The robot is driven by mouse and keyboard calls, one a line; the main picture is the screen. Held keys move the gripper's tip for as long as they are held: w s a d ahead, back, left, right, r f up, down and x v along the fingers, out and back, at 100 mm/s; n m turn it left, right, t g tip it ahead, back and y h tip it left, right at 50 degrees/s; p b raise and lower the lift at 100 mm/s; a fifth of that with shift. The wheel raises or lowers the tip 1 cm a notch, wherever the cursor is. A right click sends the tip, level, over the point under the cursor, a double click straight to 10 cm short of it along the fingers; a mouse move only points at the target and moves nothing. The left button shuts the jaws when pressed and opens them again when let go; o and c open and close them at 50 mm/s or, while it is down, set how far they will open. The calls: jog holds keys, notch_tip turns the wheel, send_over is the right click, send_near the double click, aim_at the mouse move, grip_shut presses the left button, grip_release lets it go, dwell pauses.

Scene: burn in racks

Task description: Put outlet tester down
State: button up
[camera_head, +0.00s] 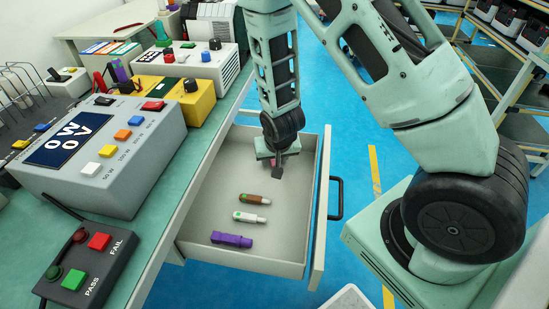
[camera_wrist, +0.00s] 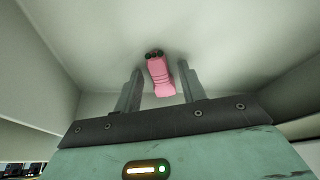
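A pink tester-like piece (camera_wrist: 160,76), likely the outlet tester, lies between the fingers of my gripper (camera_wrist: 161,68) in the wrist view. A gap shows on each side of it, so the fingers look open and apart from it. In the head view my gripper (camera_head: 278,166) points down into the open drawer (camera_head: 205,250), near its far end. Only a small dull pink part of the piece (camera_head: 277,174) shows there below the gripper. I cannot tell whether it rests fully on the drawer floor.
In the drawer lie a brown stick-shaped piece (camera_head: 254,199), a white one (camera_head: 249,217) and a purple one (camera_head: 231,239). The bench on the left carries a grey meter box (camera_head: 100,150), a yellow box (camera_head: 190,98) and a PASS/FAIL button box (camera_head: 88,262). The drawer's left side is clear.

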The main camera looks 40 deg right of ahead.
jog(key=shift+r, duration=0.3)
jog(key=p+v, duration=0.3)
jog(key=v, duration=0.8)
jog(key=s+a+r+n+g+y, duration=0.1)
jog(key=s+a+r+n+y, duration=0.15)
jog(key=s+a+r, duration=0.35)
jog(key=s+a+r+n+g+y, duration=0.1)
jog(key=s+a+r+n+g, duration=0.2)
jog(key=a, duration=0.5)
jog(key=s+a+r+n, duration=0.1)
jog(key=s+r+n, duration=0.1)
jog(key=s, duration=0.3)
jog(key=s+a+r+n+h, duration=0.1)
jog(key=s+a+r+n, duration=0.1)
jog(key=s+n, duration=0.3)
jog(key=shift+s+r, duration=0.25)
jog(key=shift+r, duration=0.25)
